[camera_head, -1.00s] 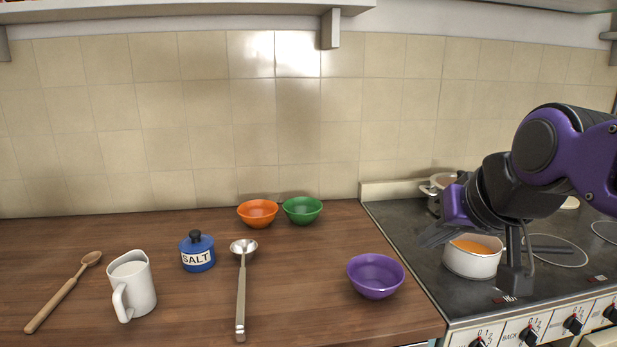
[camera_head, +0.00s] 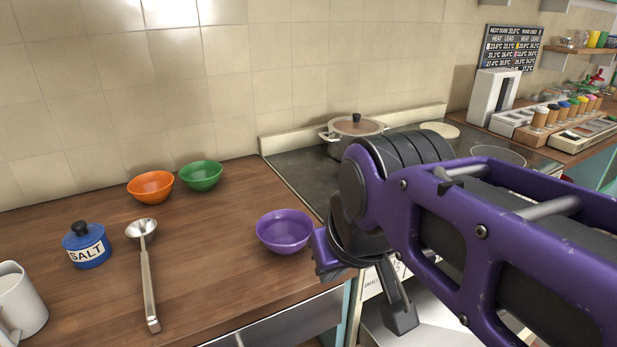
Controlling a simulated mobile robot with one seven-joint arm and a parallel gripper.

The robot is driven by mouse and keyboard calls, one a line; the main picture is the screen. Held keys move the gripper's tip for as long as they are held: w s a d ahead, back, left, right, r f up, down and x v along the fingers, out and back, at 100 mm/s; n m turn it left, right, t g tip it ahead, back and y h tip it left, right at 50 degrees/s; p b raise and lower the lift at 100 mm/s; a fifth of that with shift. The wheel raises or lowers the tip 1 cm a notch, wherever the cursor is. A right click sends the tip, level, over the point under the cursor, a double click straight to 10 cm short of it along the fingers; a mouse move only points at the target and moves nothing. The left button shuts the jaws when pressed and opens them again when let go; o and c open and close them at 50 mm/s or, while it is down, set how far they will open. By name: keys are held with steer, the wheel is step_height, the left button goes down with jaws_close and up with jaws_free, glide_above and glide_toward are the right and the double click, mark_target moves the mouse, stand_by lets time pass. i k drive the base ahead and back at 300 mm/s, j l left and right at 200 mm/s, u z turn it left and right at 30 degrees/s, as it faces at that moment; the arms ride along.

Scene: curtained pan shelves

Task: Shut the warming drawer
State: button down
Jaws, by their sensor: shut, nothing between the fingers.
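My gripper (camera_head: 328,256) is at the lower centre, in front of the counter's right edge and just right of the purple bowl (camera_head: 285,230). It is shut and empty; its fingertips are mostly hidden by the wrist. My purple arm covers much of the stove front. Below it, a pale metal surface (camera_head: 432,318) shows in part; I cannot tell whether it is the warming drawer. A steel front (camera_head: 290,325) runs under the counter edge.
The counter holds an orange bowl (camera_head: 150,187), green bowl (camera_head: 201,175), salt pot (camera_head: 86,245), ladle (camera_head: 148,280) and white jug (camera_head: 18,303). A lidded pot (camera_head: 352,133) stands on the stove. Shelves and jars are at the far right.

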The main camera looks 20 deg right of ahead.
mark_target(438, 326)
steer(key=k+l+z, duration=0.2)
steer(key=k, duration=0.25)
steer(key=l+z, duration=0.1)
steer(key=z, duration=1.15)
steer(key=k+z, duration=0.15)
steer(key=k, duration=0.15)
steer(key=j+u, duration=0.1)
steer(key=j, duration=0.15)
steer(key=i+j+u, duration=0.1)
steer(key=j, duration=0.15)
steer(key=k+l, duration=0.15)
steer(key=u, duration=0.05)
